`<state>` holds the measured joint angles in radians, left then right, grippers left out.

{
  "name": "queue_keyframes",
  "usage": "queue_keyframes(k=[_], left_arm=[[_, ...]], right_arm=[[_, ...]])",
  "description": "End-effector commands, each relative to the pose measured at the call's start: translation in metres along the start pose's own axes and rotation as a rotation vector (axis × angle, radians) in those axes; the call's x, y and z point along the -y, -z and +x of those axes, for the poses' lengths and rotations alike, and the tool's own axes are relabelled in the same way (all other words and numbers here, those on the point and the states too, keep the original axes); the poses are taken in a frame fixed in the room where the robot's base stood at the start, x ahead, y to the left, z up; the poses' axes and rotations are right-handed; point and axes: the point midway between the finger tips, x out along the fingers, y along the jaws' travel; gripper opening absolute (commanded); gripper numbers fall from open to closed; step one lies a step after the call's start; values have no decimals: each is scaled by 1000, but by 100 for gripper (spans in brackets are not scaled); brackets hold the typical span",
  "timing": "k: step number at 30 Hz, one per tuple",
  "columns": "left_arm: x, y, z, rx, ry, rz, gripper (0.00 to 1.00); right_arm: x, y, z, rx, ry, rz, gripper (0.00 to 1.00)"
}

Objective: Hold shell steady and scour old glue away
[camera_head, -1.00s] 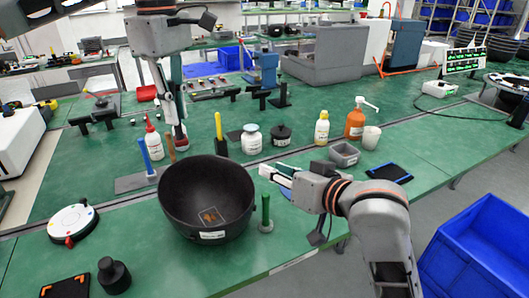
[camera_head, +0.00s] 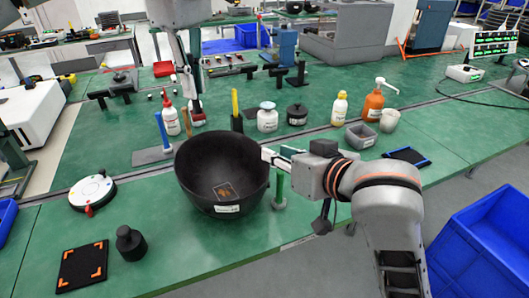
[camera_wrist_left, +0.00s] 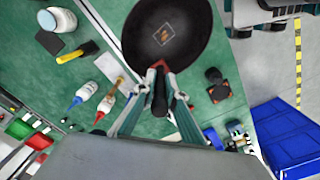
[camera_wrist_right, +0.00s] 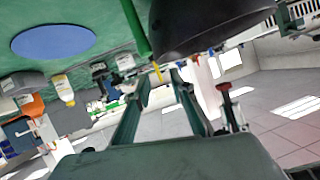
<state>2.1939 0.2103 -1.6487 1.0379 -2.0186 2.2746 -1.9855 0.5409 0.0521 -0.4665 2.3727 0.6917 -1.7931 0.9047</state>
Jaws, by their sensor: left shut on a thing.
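The shell is a large black bowl (camera_head: 190,178) on the green bench. A brown glue patch (camera_head: 225,191) inside a thin square outline lies on its inner floor; it also shows in the left wrist view (camera_wrist_left: 164,35). My left gripper (camera_head: 197,118) is behind the bowl, apart from it. It is shut on a dark-handled tool with a red end, seen in the left wrist view (camera_wrist_left: 160,95). My right gripper (camera_head: 267,155) is at the bowl's right rim, fingers apart in the right wrist view (camera_wrist_right: 160,82). Whether it touches the rim is unclear.
A green post (camera_head: 279,185) stands close to the right gripper. Behind are a blue-handled tool (camera_head: 162,130), a yellow-handled tool (camera_head: 235,103) and several bottles. A round white device (camera_head: 92,192) and a black weight (camera_head: 131,243) are at left. The bench front is mostly clear.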

Motion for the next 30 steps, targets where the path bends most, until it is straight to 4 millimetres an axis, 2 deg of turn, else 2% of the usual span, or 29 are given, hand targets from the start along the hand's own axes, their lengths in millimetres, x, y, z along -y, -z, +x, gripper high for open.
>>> queue_keyframes(k=[3,9,15,21,29,30], left_arm=[[0,0,0,0,-1,0,0],[0,0,-1,0,-1,0,0],[0,0,-1,0,-1,0,0],[0,0,-1,0,-1,0,0],[0,0,-1,0,-1,0,0],[0,0,-1,0,-1,0,0]], right_arm=[[-5,-22,9,6,-2,-1,23],[-4,-18,45,0,-1,-1,23],[-4,-18,71,0,-1,-2,23],[-4,-18,82,-1,-1,-1,23],[-4,-18,83,-1,0,0,23],[-4,-18,83,-1,0,0,18]])
